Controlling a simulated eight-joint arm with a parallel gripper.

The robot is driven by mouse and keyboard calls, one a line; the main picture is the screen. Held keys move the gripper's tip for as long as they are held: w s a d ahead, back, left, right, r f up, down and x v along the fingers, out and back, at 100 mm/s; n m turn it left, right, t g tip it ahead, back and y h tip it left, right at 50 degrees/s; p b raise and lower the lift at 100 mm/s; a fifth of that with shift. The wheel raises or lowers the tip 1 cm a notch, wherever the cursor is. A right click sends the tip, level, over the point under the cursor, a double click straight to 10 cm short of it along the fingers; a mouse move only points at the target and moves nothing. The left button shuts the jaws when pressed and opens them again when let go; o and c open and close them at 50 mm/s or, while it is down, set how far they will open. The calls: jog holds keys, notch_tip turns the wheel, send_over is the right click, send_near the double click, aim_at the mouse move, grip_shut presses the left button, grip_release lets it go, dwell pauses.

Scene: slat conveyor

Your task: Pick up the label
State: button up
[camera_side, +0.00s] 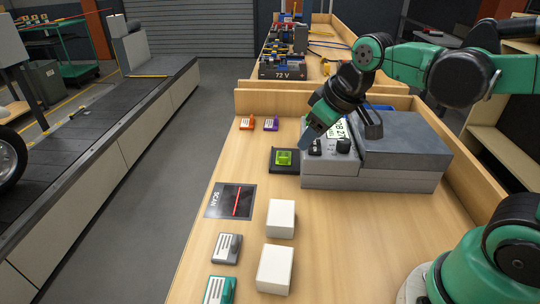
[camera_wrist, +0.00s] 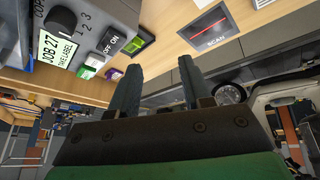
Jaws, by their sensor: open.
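The grey label printer (camera_side: 400,180) stands on the bench, with a small screen (camera_side: 338,130) on its sloped panel. In the wrist view the screen (camera_wrist: 54,50) reads "JOB 27 TAKE LABEL". I cannot pick out a loose printed label for certain; one may be hidden by my arm. My gripper (camera_side: 308,136) is above the left front of the printer, pointing down and to the left. In the wrist view my gripper (camera_wrist: 158,74) shows two separate fingers with nothing between them.
A lit green button (camera_side: 284,158) sits on a black pad left of the printer. The conveyor (camera_side: 100,130) runs at left.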

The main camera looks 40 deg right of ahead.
jog(key=w+d+f+n+g, duration=0.2)
jog(key=w+d+n+g, duration=0.15)
jog(key=w, duration=0.45)
jog(key=n+g, duration=0.2)
jog(key=n, duration=0.1)
send_near(283, 154)
jog(key=s+a, duration=0.1)
jog(key=s+a+f, duration=0.1)
jog(key=s, duration=0.1)
jog(key=shift+a+f, duration=0.2)
jog(key=shift+f, duration=3)
grip_shut()
